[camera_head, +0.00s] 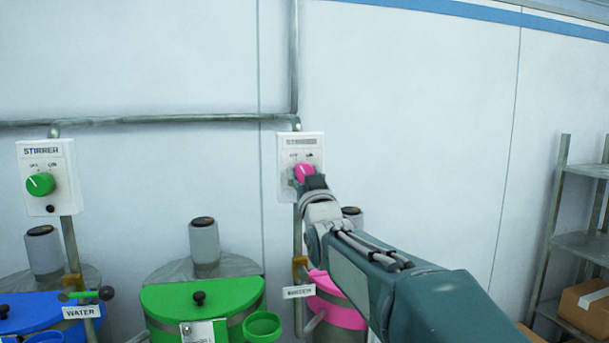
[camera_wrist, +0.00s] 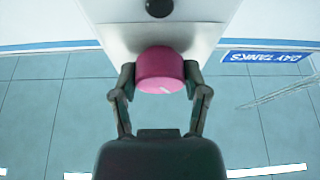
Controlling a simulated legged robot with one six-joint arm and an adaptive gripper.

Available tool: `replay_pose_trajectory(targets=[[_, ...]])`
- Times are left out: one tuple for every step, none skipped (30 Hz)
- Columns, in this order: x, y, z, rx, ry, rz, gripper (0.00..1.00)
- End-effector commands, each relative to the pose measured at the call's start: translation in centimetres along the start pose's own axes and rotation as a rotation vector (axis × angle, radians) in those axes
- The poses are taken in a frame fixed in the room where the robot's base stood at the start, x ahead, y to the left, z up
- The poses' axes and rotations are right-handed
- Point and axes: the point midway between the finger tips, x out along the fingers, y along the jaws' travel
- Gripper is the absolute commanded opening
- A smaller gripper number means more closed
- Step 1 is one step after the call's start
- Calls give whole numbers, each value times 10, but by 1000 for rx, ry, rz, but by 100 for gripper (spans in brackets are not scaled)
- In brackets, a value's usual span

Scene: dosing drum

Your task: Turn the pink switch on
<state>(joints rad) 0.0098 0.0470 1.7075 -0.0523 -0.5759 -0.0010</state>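The pink switch (camera_head: 304,173) is a round knob on a white stirrer panel (camera_head: 285,152) on the wall, in the middle of the head view. In the wrist view the pink switch (camera_wrist: 160,70) sits between the two fingers of my gripper (camera_wrist: 160,76). One finger is on each side of it, and both seem to touch it. A short white pointer line shows on the knob's face, low and right of its middle in the wrist view. In the head view my gripper (camera_head: 309,182) hides the knob's lower right part.
A similar panel with a green knob (camera_head: 40,184) is at the left. Below are a blue-lidded drum (camera_head: 40,312), a green-lidded drum (camera_head: 200,300) and a pink-lidded drum (camera_head: 338,313). A metal shelf (camera_head: 585,245) with boxes stands at the right. The wall right of the panel is bare.

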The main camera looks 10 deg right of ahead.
Motion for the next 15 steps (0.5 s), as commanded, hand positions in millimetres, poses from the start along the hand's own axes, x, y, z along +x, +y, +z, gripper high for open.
replay_pose_trajectory(targets=[[0, 0, 0, 0, 1, -1, 11], [0, 0, 0, 0, 1, -1, 11], [0, 0, 0, 1, 1, -1, 12], [0, -1, 0, 2, 1, 0, 12], [0, -1, 0, 4, 1, 0, 12], [0, -1, 0, 8, 2, 2, 12], [0, -1, 0, 12, 1, 4, 12], [0, -1, 0, 17, 2, 6, 12], [0, -1, 0, 27, 2, 9, 12], [0, -1, 0, 36, 2, 13, 12], [0, -1, 0, 47, 2, 17, 12], [0, -1, 0, 63, 2, 23, 12], [0, -1, 0, 77, 2, 29, 12], [0, -2, -1, 93, 2, 35, 12], [0, -2, -1, 116, 2, 44, 12]])
